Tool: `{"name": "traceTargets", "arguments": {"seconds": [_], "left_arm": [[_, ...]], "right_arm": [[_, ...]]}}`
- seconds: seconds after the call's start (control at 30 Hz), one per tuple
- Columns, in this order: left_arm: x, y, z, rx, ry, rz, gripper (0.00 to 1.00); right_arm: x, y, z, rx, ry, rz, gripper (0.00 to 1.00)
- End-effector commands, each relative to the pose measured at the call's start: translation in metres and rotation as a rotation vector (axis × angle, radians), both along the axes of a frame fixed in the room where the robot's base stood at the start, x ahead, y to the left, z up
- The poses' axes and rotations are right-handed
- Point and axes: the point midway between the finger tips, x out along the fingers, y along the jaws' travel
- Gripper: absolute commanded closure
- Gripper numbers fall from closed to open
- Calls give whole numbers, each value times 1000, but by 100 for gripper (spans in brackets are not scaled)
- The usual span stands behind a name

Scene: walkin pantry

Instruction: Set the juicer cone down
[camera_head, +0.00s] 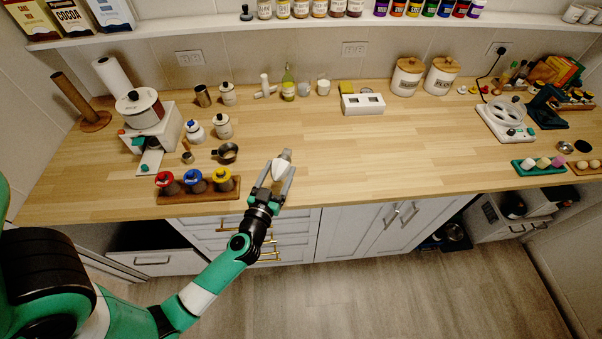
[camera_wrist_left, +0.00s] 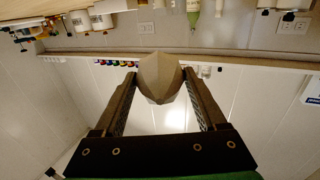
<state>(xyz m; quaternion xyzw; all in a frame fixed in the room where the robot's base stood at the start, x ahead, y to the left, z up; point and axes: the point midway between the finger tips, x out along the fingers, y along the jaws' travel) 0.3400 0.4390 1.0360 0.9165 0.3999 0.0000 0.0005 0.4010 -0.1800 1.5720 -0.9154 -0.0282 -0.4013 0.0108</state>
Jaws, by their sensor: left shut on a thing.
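My left gripper (camera_head: 281,166) is over the front part of the wooden counter (camera_head: 400,160). It is shut on the pale juicer cone (camera_head: 279,170), whose ridged body shows between the two fingers in the left wrist view (camera_wrist_left: 160,80). I cannot tell in the head view whether the cone touches the counter or is just above it. My right gripper is not in view.
A wooden rack (camera_head: 203,191) with red, blue and yellow-topped items sits to the left, near the front edge. A small dark pan (camera_head: 228,153) lies behind it. A white two-slot box (camera_head: 363,104) stands further back. The counter's right middle is clear.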

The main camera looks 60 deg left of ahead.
Motion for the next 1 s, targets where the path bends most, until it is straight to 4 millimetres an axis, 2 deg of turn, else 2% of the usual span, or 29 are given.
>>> {"name": "traceTargets", "arguments": {"seconds": [0.03,0.1,0.2,0.3,0.57,0.67,0.8,1.0], "left_arm": [[14,9,-13,2,-3,2,82],[31,18,-23,2,-4,0,82],[46,26,-51,1,-1,0,82],[56,33,-62,2,-1,1,82],[63,36,-67,1,0,0,82],[70,40,-82,1,-1,0,82],[69,39,-105,1,-1,-1,82],[69,39,-103,1,0,-1,82]], "right_arm": [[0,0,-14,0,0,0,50],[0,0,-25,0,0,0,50],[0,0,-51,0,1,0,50],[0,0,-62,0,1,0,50],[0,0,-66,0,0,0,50],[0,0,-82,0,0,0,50],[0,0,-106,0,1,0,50],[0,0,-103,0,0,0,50]]}}
